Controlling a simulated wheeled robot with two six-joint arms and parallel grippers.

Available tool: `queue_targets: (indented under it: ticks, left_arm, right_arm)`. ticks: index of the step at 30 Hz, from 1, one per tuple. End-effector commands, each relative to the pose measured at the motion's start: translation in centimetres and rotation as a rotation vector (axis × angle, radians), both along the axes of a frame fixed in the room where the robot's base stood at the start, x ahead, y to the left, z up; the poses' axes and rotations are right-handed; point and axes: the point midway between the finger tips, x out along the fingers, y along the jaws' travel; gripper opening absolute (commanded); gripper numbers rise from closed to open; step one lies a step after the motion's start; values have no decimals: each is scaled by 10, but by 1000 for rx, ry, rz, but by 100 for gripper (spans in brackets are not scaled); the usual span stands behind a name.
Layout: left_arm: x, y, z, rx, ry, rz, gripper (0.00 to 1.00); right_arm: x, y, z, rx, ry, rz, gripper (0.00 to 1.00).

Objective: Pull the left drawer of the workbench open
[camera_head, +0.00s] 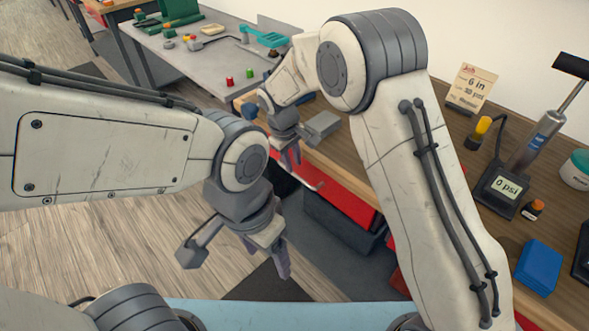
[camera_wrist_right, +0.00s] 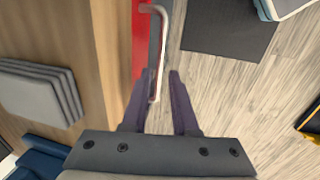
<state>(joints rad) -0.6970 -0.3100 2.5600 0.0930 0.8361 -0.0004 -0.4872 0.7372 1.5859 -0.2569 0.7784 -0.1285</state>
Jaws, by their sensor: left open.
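The workbench (camera_head: 395,165) has a wooden top, with red drawer fronts below its edge. A red drawer front (camera_head: 345,200) shows in the head view, partly hidden by my right arm; it also shows in the right wrist view (camera_wrist_right: 140,45). A pale metal bar handle (camera_wrist_right: 160,50) stands out from it. My right gripper (camera_head: 291,158) is beside this handle. In the right wrist view its two dark fingers (camera_wrist_right: 160,88) are apart, with the handle's near end between them. My left gripper (camera_head: 268,262) hangs open and empty over the floor, away from the bench.
A grey block (camera_head: 322,125) lies on the bench near the edge. A grey table (camera_head: 205,58) is at the back. Wood floor lies open to the left.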

Motion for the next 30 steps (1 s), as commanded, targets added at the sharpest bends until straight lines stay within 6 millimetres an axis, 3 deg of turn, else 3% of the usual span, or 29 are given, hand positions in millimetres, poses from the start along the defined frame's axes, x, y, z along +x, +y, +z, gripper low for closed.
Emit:
queue_targets:
  ticks: [7, 18, 19, 21, 30]
  left_arm:
    - [0, 0, 1, 0, 0, 0, 74]
    - [0, 0, 1, 0, 0, 0, 74]
    - [0, 0, 1, 0, 0, 0, 74]
    - [0, 0, 1, 0, 0, 0, 74]
    - [0, 0, 1, 0, 0, 0, 74]
  right_arm:
    - [4, -5, -34, 0, 1, -1, 27]
    - [5, -6, -41, 1, -1, -2, 27]
    - [5, -6, -40, 1, -1, -2, 23]
    - [5, -6, -40, 1, -1, -2, 0]
    - [5, -6, -40, 1, -1, -1, 0]
